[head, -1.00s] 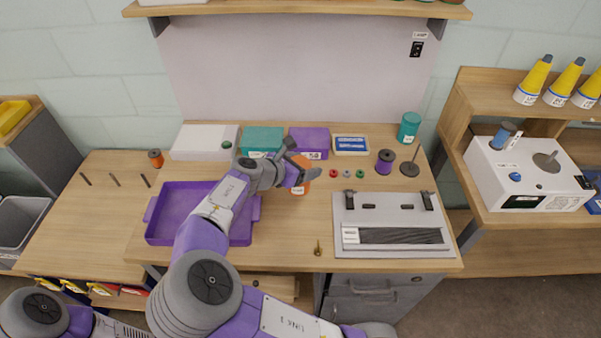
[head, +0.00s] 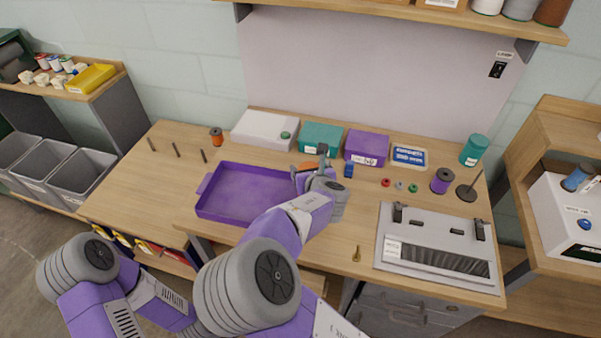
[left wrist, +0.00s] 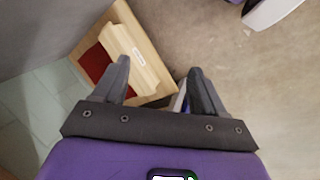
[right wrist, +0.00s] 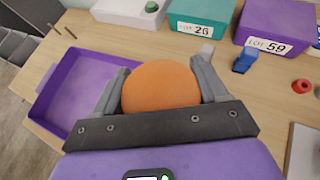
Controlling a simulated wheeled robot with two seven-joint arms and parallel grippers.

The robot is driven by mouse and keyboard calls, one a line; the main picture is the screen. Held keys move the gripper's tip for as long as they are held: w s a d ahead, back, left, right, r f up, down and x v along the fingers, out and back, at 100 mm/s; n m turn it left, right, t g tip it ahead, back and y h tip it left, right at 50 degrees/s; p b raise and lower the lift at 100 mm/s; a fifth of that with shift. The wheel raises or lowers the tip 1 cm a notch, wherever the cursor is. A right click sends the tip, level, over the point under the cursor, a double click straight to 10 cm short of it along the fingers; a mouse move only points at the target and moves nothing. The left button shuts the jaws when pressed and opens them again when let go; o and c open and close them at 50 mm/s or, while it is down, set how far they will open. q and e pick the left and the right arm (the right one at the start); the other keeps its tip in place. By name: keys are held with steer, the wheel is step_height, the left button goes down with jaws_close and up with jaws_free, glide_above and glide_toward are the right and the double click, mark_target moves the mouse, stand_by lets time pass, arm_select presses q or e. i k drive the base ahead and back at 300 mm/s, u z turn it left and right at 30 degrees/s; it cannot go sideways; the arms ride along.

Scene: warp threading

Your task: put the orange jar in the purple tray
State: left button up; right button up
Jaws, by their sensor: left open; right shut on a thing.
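The orange jar (right wrist: 160,86) is between the fingers of my right gripper (right wrist: 160,88), which is shut on it, in the right wrist view. In the head view the jar (head: 308,166) shows only in part behind my right gripper (head: 322,168). The purple tray (head: 212,213) lies on the table to the left of the jar and looks empty. It also shows at the left in the right wrist view (right wrist: 45,103). My left gripper (left wrist: 160,82) is open and empty in the left wrist view, away from the table top.
Behind the jar stand a teal box (head: 321,136) and a purple box (head: 367,147). A blue object (head: 348,171) is close to my right gripper's right side. An orange spool (head: 216,137) stands behind the tray.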

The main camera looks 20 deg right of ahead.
mark_target(250, 207)
steer(key=k, duration=0.5)
steer(key=u, duration=0.95)
steer(key=i, duration=0.75)
steer(key=z, duration=0.85)
